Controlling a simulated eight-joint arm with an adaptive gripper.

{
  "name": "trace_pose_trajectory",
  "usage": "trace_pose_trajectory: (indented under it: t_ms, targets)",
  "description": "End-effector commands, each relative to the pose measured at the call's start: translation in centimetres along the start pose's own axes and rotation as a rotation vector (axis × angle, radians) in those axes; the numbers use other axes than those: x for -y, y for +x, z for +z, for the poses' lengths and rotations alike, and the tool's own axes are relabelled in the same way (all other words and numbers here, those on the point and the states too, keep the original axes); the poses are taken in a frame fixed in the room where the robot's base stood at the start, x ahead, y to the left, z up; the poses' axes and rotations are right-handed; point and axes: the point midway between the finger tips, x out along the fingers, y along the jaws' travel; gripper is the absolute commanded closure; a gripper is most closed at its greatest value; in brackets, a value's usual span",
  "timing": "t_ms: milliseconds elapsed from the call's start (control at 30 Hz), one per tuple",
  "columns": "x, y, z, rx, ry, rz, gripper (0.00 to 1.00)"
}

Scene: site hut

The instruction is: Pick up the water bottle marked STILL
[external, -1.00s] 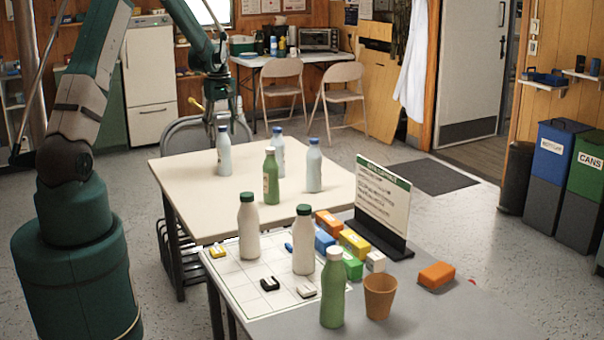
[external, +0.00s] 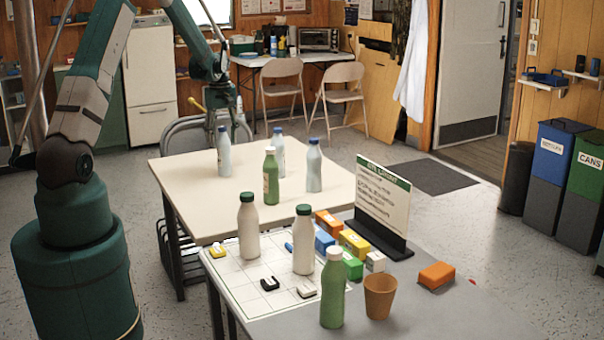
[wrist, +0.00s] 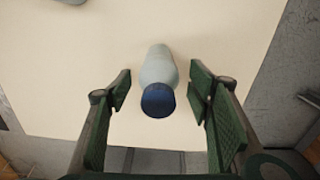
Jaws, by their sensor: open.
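Three pale blue bottles with blue caps stand upright on the cream table (external: 185,172): a left one (external: 224,158), a back one (external: 278,155) and a right one (external: 314,172). A green bottle (external: 271,180) stands among them. My gripper (external: 222,122) is just at the left blue-capped bottle, around its top. In the wrist view my gripper (wrist: 160,84) is open, with one finger on each side of a blue-capped bottle (wrist: 158,68) and a visible gap on both sides. I cannot read STILL on any bottle; the wrist view shows no label.
On the near grey table (external: 450,315) stand two white bottles with green caps (external: 248,232), a green bottle with a white cap (external: 333,295), an orange cup (external: 380,297), several small boxes and a sign (external: 382,203). A folding chair is behind the cream table.

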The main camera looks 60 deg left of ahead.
Motion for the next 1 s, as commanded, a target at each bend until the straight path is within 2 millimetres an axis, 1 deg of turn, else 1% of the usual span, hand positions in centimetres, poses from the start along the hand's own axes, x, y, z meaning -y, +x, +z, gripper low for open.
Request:
trace_pose_trajectory:
  t_ms: [233, 400, 533, 1000]
  targets:
    - [-0.2, 2.9, 0.0, 0.0, 0.0, 0.0, 0.49]
    - [-0.2, 4.1, 0.0, 0.0, 0.0, 0.0, 0.49]
    - [-0.2, 4.4, 0.0, 0.0, 0.0, 0.0, 0.49]
    - [-0.2, 4.3, 0.0, 0.0, 0.0, 0.0, 0.49]
